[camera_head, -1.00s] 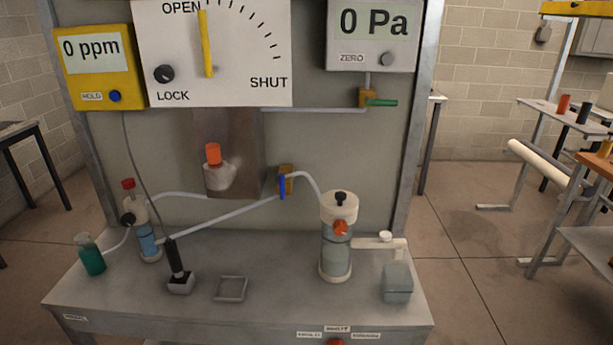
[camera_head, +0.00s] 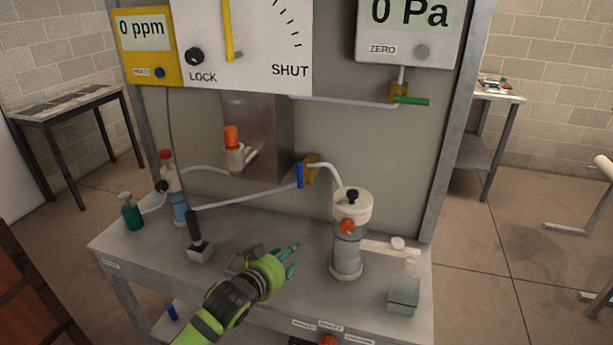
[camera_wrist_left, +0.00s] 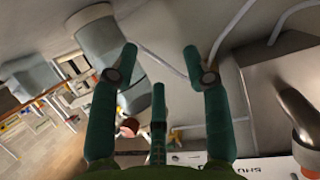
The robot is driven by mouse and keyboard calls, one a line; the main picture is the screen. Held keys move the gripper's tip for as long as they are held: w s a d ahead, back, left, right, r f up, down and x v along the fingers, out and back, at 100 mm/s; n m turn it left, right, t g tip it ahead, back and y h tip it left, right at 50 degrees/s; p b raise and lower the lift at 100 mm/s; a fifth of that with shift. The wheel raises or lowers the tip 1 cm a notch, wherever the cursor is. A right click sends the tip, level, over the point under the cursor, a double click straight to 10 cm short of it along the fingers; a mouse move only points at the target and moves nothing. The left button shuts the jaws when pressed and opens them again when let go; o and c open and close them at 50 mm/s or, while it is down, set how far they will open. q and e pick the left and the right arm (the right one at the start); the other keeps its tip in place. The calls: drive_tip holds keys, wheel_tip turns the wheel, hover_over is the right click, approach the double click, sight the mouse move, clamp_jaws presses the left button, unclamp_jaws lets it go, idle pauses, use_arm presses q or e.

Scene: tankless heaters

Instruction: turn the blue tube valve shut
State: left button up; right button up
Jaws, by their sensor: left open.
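The blue tube valve has an upright blue handle (camera_head: 300,175) on a brass body (camera_head: 312,167), set in the tube line in front of the back panel. Its handle stands across the pale tube coming from the left. My left gripper (camera_head: 292,262) reaches in over the bench front, below and slightly left of the valve, clear of it. In the left wrist view its teal fingers (camera_wrist_left: 166,75) are spread apart with nothing between them. I cannot make out the blue handle in the wrist view. My right gripper is not in view.
A white-capped cylinder (camera_head: 346,250) stands right of my gripper. A black-handled tool (camera_head: 195,235) stands left of it, with a red-capped bottle (camera_head: 172,190) and green bottle (camera_head: 131,212) beyond. A green-handled valve (camera_head: 410,100) sits higher right. A grey block (camera_head: 403,293) is at the right edge.

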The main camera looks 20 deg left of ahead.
sight(301, 171)
use_arm(q)
drive_tip(key=w+r+t, duration=0.1)
drive_tip(key=w+r, duration=0.2)
drive_tip(key=r, duration=0.2)
drive_tip(key=w+a+r+t+h, duration=0.1)
drive_tip(key=w+r, duration=0.2)
drive_tip(key=r, duration=0.2)
drive_tip(key=w+r+t, duration=0.2)
drive_tip(key=w+r, duration=0.1)
drive_tip(key=r, duration=0.1)
drive_tip(key=shift+w+a+r+h+p, duration=0.3)
drive_tip(key=shift+w+r, duration=0.05)
drive_tip(key=shift+r, duration=0.05)
drive_tip(key=shift+p+x, duration=0.5)
drive_tip(key=shift+x, duration=2.35)
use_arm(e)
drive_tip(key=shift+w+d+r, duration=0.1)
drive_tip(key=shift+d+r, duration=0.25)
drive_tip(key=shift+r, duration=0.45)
use_arm(q)
drive_tip(key=shift+f, duration=0.15)
drive_tip(key=shift+s, duration=0.1)
clamp_jaws()
